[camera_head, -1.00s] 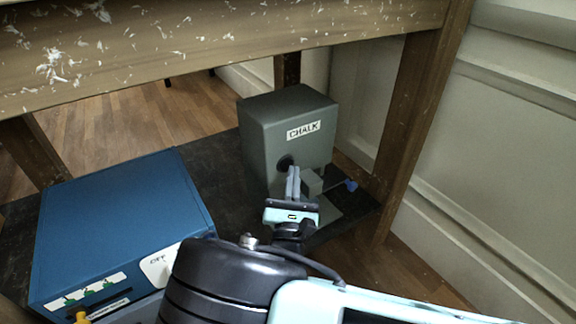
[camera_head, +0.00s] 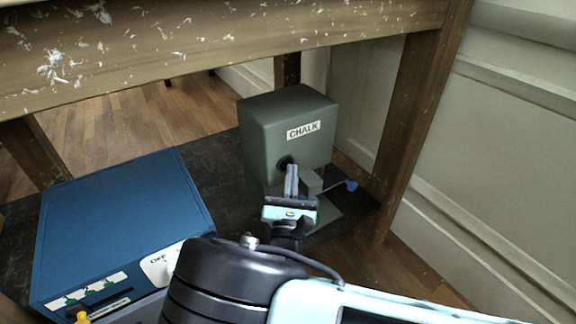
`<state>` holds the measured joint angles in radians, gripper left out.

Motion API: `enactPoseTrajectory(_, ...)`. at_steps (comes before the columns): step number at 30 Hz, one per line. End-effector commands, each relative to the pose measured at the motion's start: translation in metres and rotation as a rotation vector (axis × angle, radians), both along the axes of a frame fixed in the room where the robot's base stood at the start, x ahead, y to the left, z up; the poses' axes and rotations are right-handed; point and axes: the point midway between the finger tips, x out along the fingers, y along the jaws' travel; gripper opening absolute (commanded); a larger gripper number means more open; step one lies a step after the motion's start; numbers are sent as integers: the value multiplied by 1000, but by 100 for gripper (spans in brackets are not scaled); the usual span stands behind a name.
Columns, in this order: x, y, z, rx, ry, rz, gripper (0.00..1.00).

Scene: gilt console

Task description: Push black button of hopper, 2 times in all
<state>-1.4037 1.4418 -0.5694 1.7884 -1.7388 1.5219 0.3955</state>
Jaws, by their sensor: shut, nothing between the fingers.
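The hopper (camera_head: 262,135) is a grey-green box with a CHALK label on its front. It stands at the back right of the dark lower shelf. Its round black button (camera_head: 283,160) is on the front face, partly hidden behind my fingers. My gripper (camera_head: 291,167) is shut and empty, with its fingertips in front of the button and slightly to its right in the picture. I cannot tell whether the fingertips touch the button or whether it is pressed in.
A blue box (camera_head: 120,210) with a white label and green marks stands at the left. A blue-tipped lever (camera_head: 351,185) sticks out right of the hopper's grey spout (camera_head: 312,183). A tabletop edge (camera_head: 200,45) crosses above, and a wooden leg (camera_head: 408,130) stands at the right.

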Motion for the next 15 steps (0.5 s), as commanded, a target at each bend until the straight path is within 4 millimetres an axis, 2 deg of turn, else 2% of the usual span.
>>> enactPoseTrajectory(15,-13,-9,0,0,0,0,0)
